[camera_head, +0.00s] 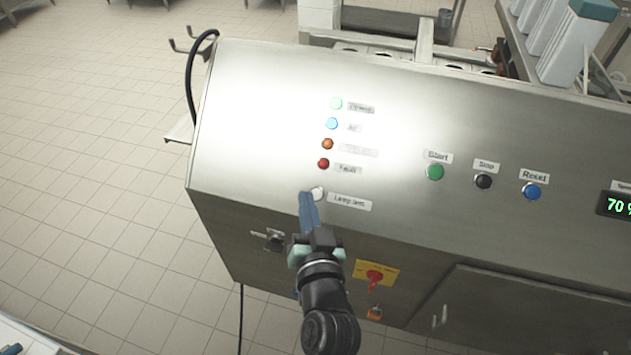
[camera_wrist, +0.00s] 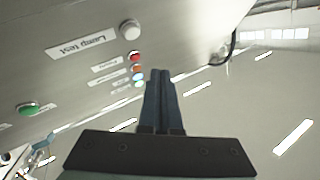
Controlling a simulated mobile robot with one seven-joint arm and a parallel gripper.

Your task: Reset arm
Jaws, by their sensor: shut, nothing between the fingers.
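My gripper (camera_head: 308,198) is shut and empty, its blue fingers pressed together. In the head view its fingertips appear just left of the white lamp test button (camera_head: 318,193) on the sloped metal panel. In the wrist view the shut fingers (camera_wrist: 160,74) point up the picture, and the lamp test button (camera_wrist: 130,29) shows above and left of the tips, apart from them in the picture. I cannot tell how far the tips are from the panel surface.
The metal panel (camera_head: 260,120) carries green, blue, orange and red lamps, then a green Start button (camera_head: 435,172), a black Stop button (camera_head: 483,181) and a blue Reset button (camera_head: 531,191). A red rotary switch (camera_head: 374,277) is close right of my wrist. Open tiled floor (camera_head: 90,130) lies left.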

